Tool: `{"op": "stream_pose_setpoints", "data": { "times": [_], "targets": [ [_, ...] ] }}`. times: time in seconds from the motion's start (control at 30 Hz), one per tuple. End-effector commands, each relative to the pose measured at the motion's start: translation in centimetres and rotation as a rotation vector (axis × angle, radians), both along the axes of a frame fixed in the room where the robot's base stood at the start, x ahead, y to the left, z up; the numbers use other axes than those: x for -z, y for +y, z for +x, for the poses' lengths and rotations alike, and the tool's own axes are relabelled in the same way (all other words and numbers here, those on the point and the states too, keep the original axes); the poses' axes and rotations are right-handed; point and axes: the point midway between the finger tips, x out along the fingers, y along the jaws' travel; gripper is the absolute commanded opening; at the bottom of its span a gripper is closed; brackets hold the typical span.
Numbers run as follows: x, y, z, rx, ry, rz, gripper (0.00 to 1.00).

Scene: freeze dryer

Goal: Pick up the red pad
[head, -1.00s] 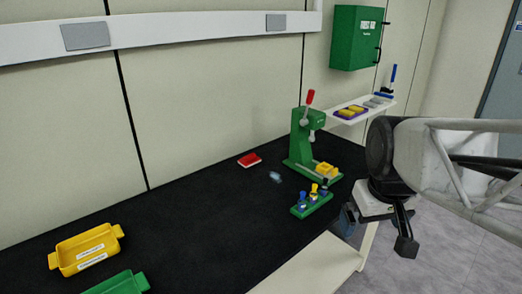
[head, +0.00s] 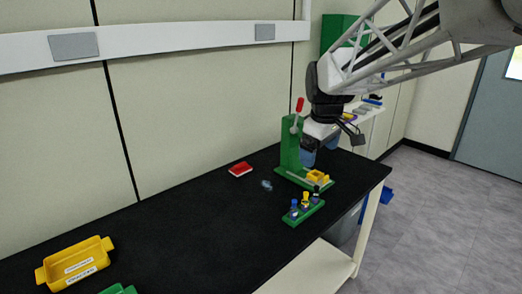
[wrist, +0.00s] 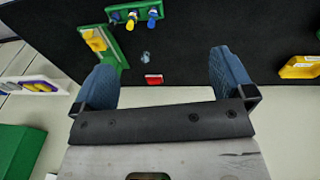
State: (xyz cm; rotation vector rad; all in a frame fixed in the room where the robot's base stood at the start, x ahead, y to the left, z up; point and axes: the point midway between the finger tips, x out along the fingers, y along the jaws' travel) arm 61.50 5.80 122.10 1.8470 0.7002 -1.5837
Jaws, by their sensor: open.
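The red pad (head: 240,169) lies on the black bench top (head: 190,226), left of the green press (head: 291,146) in the head view. In the wrist view the red pad (wrist: 154,79) shows small and distant, between the two blue fingers. My gripper (head: 321,150) is raised beside the press, to the right of the pad and well apart from it. In the wrist view my gripper (wrist: 164,75) is open and empty, fingers wide apart.
A green rack (head: 303,213) with blue and yellow-topped items stands in front of the press. A small clear bluish item (head: 267,185) lies near the pad. A yellow tray (head: 75,263) and a green tray (head: 118,289) are at the left. The middle bench is clear.

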Motion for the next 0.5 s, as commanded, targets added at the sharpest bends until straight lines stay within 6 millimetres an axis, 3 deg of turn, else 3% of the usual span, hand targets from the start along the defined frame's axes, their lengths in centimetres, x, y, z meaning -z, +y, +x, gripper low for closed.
{"op": "stream_pose_setpoints", "data": {
  "times": [0.5],
  "targets": [
    [1.3, 4.3, 12.0, -0.321, 0.029, -0.040, 1.00]
  ]
}}
